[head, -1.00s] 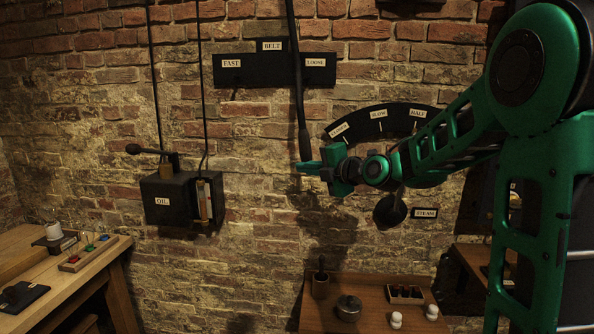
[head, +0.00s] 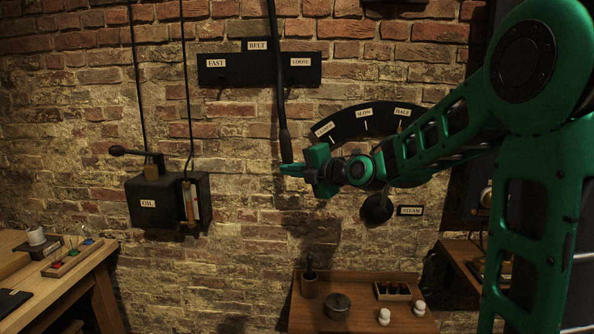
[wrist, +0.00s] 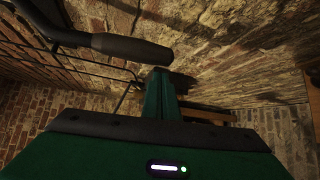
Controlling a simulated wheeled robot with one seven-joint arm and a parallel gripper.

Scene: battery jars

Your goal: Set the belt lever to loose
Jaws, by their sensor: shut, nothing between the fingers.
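The belt lever (head: 286,146) is a long dark rod hanging down the brick wall, with a thicker grip at its lower end. It crosses the dark belt plate (head: 235,72), right of its middle, between the FAST label (head: 216,63) and the LOOSE label (head: 300,61), nearer LOOSE. My green gripper (head: 284,170) is shut and empty, its fingertips just at the lower end of the grip. In the wrist view, the grip (wrist: 130,47) lies beyond the shut fingers (wrist: 158,92), apart from them in the picture. I cannot tell whether they touch.
A curved steam plate (head: 350,122) and a round dark knob (head: 376,209) are on the wall behind my arm. The oil box (head: 150,205) with its own lever hangs at left. A small table (head: 355,312) with jars stands below. The wall between oil box and belt lever is bare.

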